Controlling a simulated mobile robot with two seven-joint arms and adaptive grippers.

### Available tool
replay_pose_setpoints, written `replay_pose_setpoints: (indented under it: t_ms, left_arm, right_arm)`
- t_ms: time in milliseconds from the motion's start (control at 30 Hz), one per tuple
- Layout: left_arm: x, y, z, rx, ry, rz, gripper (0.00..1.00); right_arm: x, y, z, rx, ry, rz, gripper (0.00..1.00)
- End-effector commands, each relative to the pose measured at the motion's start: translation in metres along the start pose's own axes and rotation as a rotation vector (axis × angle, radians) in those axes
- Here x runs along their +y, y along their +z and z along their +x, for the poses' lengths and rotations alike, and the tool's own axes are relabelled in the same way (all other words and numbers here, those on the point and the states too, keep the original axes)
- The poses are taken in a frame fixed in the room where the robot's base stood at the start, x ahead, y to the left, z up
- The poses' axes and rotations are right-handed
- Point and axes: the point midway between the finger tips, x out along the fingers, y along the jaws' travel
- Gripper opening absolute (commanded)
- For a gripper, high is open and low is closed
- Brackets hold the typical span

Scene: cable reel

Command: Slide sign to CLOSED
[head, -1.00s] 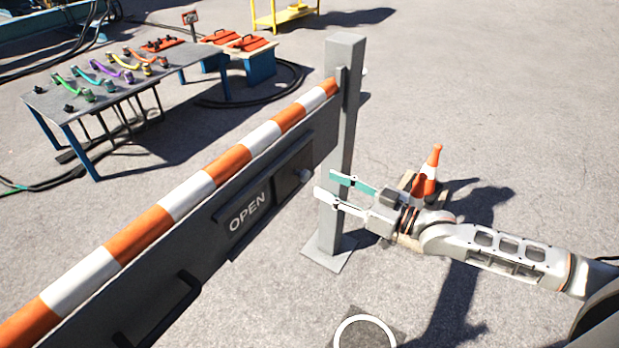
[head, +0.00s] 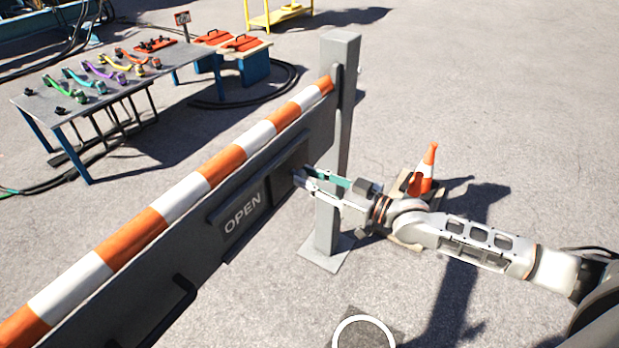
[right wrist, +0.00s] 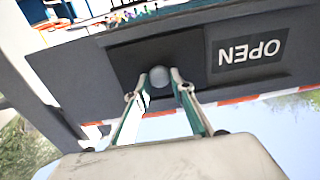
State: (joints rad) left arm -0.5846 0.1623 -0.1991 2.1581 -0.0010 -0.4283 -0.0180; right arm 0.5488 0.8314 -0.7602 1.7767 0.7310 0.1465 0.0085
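The sign (head: 241,213) reads OPEN and sits on the grey panel of an orange-and-white striped barrier. It also shows upside down in the right wrist view (right wrist: 249,50). A dark slider plate (head: 284,170) lies to the right of the word. A round grey knob (right wrist: 159,77) sticks out of this plate. My right gripper (head: 303,176) is at the knob, with its fingers on either side of it. In the right wrist view the fingertips (right wrist: 160,80) flank the knob closely; I cannot tell whether they both touch it. My left gripper is not in view.
A grey post (head: 335,150) stands at the barrier's right end, just behind my right gripper. A traffic cone (head: 424,168) stands on the ground right of it. A black handle (head: 160,312) sticks out of the panel lower left. A table (head: 92,92) with coloured cables stands farther back.

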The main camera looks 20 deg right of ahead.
Motion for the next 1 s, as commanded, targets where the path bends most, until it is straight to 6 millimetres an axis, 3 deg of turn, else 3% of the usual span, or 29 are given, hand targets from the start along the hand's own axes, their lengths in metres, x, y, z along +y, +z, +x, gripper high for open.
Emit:
replay_pose_setpoints:
  t_ms: [267,333,433,633,800,1000]
  left_arm:
    - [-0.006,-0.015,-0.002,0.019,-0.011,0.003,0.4]
    - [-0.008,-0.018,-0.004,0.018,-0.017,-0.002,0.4]
    - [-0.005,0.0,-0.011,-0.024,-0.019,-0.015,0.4]
    - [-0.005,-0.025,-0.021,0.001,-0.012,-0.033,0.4]
    - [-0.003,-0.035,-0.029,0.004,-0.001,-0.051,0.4]
    - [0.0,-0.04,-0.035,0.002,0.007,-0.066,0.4]
  right_arm:
    - [-0.016,-0.006,0.001,0.005,-0.001,-0.001,0.0]
    - [-0.027,-0.009,0.001,0.007,-0.002,-0.002,0.0]
    - [-0.046,-0.011,0.001,0.008,-0.002,0.0,0.0]
    - [-0.091,-0.01,0.001,0.005,-0.001,0.002,0.0]
    - [-0.127,-0.007,0.0,0.002,-0.001,0.003,0.0]
    - [-0.157,-0.003,0.0,0.001,0.0,0.001,0.0]
